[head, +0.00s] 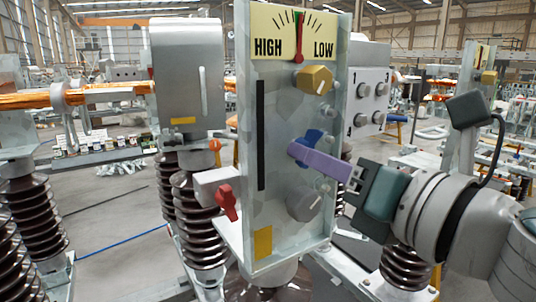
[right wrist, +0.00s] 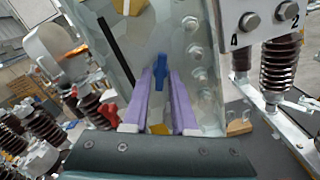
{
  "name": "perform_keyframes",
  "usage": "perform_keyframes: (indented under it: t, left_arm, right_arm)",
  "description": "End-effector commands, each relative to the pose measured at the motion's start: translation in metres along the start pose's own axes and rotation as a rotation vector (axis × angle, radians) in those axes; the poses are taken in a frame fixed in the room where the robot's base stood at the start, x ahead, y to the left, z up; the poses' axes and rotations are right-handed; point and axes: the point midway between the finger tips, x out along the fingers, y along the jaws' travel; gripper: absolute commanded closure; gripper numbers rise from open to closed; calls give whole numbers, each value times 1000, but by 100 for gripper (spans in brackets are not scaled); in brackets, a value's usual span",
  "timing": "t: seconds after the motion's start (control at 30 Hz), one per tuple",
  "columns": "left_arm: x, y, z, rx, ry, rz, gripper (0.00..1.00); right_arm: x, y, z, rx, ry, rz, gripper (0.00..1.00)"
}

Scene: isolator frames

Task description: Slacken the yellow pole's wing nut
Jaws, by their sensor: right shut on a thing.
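The grey upright panel (head: 285,215) carries a yellow wing nut (head: 314,79) near the top, a blue wing nut (head: 312,136) in the middle and a grey one (head: 303,201) below. My right gripper (head: 296,150) reaches in from the right, its purple fingers at the blue wing nut and below the yellow one. In the right wrist view the fingers lie on both sides of the blue wing nut (right wrist: 160,70), shut on it. The yellow wing nut shows at that view's top edge (right wrist: 130,6), apart from the fingers. My left gripper is out of view.
A HIGH/LOW gauge (head: 298,35) tops the panel, its needle near the middle. A red handle (head: 226,202) sticks out at lower left. A grey bolted box (head: 368,90) stands behind right. Brown ribbed insulators (head: 195,215) stand left. Open floor lies far left.

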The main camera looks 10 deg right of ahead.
Motion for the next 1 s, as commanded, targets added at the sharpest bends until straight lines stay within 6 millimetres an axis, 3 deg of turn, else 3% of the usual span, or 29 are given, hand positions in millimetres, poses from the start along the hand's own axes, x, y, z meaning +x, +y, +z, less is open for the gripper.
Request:
perform_keyframes:
  t: [0.2,0.23,0.5,0.77,1.0]
  left_arm:
    - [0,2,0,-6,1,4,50]
    - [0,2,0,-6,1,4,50]
    - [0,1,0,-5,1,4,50]
    - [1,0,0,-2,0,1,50]
    - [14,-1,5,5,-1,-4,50]
  right_arm:
    - [0,0,-1,2,3,-1,100]
    - [0,0,-1,2,3,-1,73]
    - [0,0,-1,3,1,-1,45]
    - [-1,-1,-1,2,1,-1,45]
    - [-28,-2,-5,1,5,0,45]
